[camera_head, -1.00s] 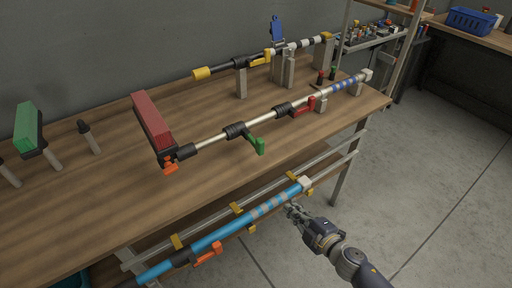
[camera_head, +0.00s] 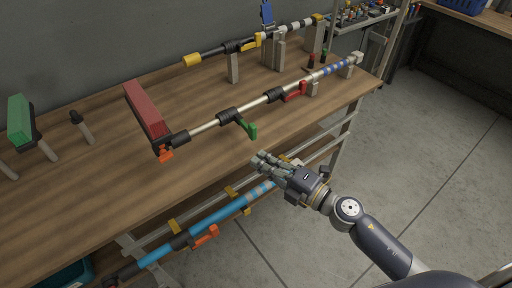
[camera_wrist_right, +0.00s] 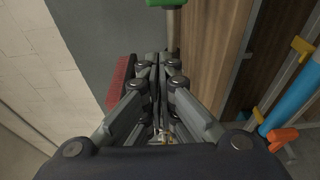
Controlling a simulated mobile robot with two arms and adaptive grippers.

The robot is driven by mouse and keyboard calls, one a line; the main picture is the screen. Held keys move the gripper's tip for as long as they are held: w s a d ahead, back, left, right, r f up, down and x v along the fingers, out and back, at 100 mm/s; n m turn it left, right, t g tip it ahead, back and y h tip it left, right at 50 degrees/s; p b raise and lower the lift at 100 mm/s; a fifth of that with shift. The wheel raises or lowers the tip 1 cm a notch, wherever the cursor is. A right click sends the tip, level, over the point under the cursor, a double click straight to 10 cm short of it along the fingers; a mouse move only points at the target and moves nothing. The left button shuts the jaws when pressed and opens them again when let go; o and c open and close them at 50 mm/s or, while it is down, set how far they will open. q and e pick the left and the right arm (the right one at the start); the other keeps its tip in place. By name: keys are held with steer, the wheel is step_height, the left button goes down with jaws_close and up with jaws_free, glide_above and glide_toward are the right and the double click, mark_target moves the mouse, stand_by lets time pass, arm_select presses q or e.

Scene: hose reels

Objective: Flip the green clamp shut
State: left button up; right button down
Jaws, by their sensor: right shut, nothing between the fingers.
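The green clamp (camera_head: 248,129) is a small lever on a black collar of the silver pole (camera_head: 204,126) above the workbench. Its green tip sticks out towards the bench's front edge. In the right wrist view a green piece (camera_wrist_right: 166,2) is cut off at the top edge, beyond my fingers. My right gripper (camera_head: 258,162) is shut and empty, in front of the bench edge and a little below the green clamp, apart from it. Its fingers also show in the right wrist view (camera_wrist_right: 160,65). My left gripper is not in view.
A red clamp (camera_head: 296,91) sits further along the same pole. A red block (camera_head: 144,109) and an orange lever (camera_head: 165,154) are at its near end. A blue pole (camera_head: 217,213) with an orange lever lies below the bench top (camera_head: 80,190). Floor at the right is clear.

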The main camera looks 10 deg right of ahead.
steer(key=w+a+p, duration=0.1)
steer(key=w+a, duration=0.1)
steer(key=w, duration=0.6)
steer(key=shift+w+p, duration=0.3)
steer(key=shift+w, duration=0.05)
steer(key=shift+d, duration=0.15)
